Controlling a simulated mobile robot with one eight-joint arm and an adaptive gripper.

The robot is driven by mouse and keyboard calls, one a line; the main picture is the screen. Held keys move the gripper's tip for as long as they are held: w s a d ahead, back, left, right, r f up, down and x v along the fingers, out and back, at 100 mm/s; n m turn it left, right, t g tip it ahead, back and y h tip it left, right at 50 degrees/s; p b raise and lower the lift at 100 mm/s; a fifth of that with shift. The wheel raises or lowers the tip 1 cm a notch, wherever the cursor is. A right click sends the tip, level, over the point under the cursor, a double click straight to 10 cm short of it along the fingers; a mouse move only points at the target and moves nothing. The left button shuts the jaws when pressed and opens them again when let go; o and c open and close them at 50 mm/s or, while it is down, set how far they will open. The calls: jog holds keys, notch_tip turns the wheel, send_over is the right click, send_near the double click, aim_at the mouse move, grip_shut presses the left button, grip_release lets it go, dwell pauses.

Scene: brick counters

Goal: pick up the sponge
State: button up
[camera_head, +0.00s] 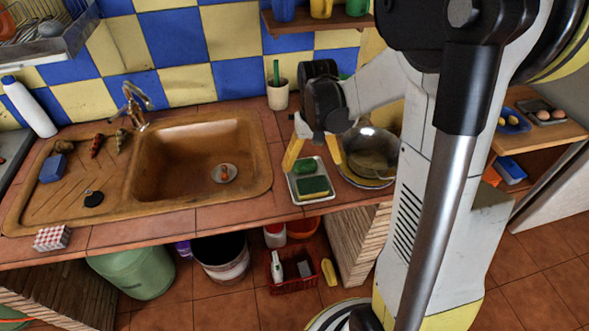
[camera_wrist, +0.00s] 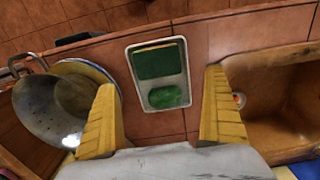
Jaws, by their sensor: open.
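The sponge (camera_head: 314,187) is green on top with a yellow edge. It lies in a small white tray (camera_head: 296,195) on the tiled counter, right of the sink. A green soap-like piece (camera_head: 306,167) lies beside it in the same tray. My gripper (camera_head: 313,163) is open and empty, with its yellow fingers pointing down above the tray. In the wrist view, the sponge (camera_wrist: 160,62) shows beyond the fingertips, between the lines of the two fingers, and the green piece (camera_wrist: 165,97) is nearer the gripper.
A metal colander (camera_head: 370,150) stands close to the right of the tray. The brown sink (camera_head: 200,160) is to the left. A white cup (camera_head: 278,95) stands behind at the wall. A blue sponge-like block (camera_head: 53,168) lies on the drainboard. The counter's front edge is near the tray.

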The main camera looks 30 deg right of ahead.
aim_at(312, 184)
jog(key=f, duration=0.2)
jog(key=f+b, duration=0.1)
jog(key=shift+s+d+f, duration=0.1)
jog(key=shift+s, duration=0.15)
notch_tip(312, 184, down, 6)
jog(key=b, duration=0.3)
jog(key=c, duration=0.9)
